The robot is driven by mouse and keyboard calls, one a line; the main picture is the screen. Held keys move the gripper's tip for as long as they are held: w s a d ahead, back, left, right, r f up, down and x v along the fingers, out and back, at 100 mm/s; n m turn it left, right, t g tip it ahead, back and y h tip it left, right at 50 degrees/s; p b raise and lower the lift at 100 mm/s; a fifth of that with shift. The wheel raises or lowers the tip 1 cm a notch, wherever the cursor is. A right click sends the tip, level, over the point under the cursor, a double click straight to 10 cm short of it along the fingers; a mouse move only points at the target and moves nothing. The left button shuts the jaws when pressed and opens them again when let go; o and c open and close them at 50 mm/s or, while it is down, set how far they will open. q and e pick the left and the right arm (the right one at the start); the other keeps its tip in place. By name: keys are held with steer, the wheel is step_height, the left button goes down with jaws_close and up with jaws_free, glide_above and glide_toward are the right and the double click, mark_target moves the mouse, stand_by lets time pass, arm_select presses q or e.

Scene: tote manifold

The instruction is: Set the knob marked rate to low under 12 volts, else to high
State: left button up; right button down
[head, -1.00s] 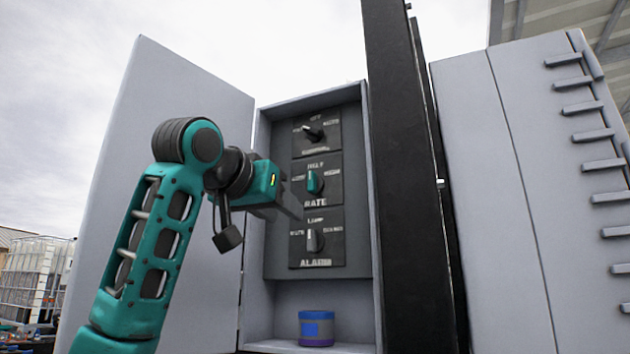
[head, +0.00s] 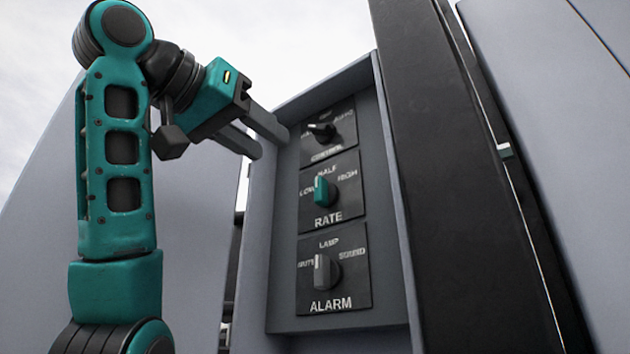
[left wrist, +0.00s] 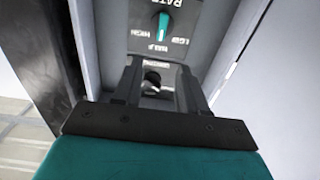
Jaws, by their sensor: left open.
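The teal knob marked RATE (head: 322,191) is on the middle plate in the grey cabinet, with LOW at left, HALF on top and HIGH at right. Its pointer is at HALF. It also shows upside down in the left wrist view (left wrist: 163,22), with its white line toward HALF. My left gripper (head: 270,143) is open and empty, up and left of the rate knob, near the level of the black CONTROL knob (head: 321,130). In the left wrist view the control knob (left wrist: 152,82) shows between the fingers. My right gripper is out of view. I see no volt reading.
The ALARM knob (head: 325,271) is on the plate below. The cabinet's side wall (head: 398,200) stands right of the plates, and its open door (head: 190,230) is at left. A dark post (head: 440,180) stands just right of the cabinet.

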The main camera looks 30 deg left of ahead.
arm_select(q)
steer(key=p, duration=0.3)
glide_toward(317, 178)
steer(key=w, duration=0.1)
steer(key=w+p, duration=0.2)
steer(key=w, duration=0.1)
steer(key=w+p, duration=0.3)
steer(key=shift+w+d+r+p, duration=0.1)
steer(key=shift+w+d+p, duration=0.1)
steer(key=shift+w+p, duration=0.15)
steer(key=shift+w, duration=0.4)
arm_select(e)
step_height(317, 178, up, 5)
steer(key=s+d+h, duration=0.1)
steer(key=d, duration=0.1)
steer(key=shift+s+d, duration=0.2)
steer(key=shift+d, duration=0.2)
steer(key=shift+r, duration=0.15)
arm_select(q)
jaws_close()
